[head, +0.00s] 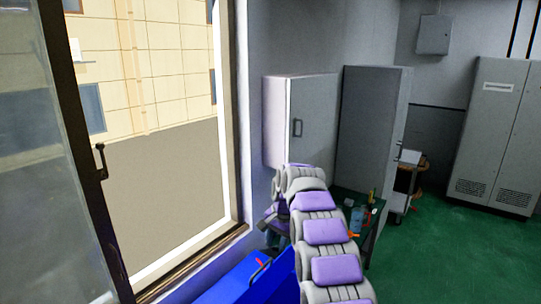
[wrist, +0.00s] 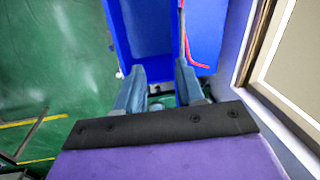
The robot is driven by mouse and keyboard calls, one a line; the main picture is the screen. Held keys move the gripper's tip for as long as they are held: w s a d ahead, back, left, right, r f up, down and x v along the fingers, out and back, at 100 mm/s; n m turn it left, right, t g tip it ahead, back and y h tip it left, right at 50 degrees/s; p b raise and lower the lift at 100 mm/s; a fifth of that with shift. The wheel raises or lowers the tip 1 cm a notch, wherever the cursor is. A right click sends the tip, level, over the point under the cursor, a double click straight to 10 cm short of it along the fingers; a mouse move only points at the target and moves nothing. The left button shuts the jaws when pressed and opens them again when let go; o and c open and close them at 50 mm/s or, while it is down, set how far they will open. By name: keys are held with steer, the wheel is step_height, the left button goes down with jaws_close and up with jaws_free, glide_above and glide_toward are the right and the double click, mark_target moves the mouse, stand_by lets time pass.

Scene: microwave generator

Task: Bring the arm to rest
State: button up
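My arm, grey with purple pads, reaches up and forward from the bottom of the head view and bends down at its far end. My gripper (wrist: 160,72) shows in the wrist view with two blue-grey fingers spread apart. It points down towards a bright blue box-like object (wrist: 142,35). I see nothing held between the fingers. In the head view the gripper is mostly hidden behind my arm, and the blue object (head: 240,281) lies below and left of the arm.
A red hooked bar (wrist: 188,53) lies near the blue object's right part. A window frame (head: 185,265) runs close on the left. Grey cabinets (head: 375,125) stand ahead, with a small cluttered table (head: 372,215) near the arm. Green floor (head: 440,255) is open at right.

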steer(key=s+d+n+g+h+b, duration=0.15)
steer(key=s+d+b, duration=0.25)
steer(key=s, duration=0.9)
steer(key=s+d+n+y+b, duration=0.15)
steer(key=s+d+b, duration=0.25)
steer(key=s, duration=0.8)
steer(key=s+d+f+n+b, duration=0.1)
steer(key=s+f, duration=0.3)
steer(key=s, duration=0.5)
steer(key=s+d+f+n+g+h+b, duration=0.1)
steer(key=s+f+b, duration=0.2)
steer(key=s, duration=0.7)
steer(key=s+d+f+n+b, duration=0.1)
steer(key=s+d+f+b, duration=0.1)
steer(key=s+f, duration=0.5)
steer(key=s, duration=0.3)
steer(key=shift+h+b, duration=0.35)
steer(key=shift+h, duration=0.05)
steer(key=shift+w+d+r, duration=0.1)
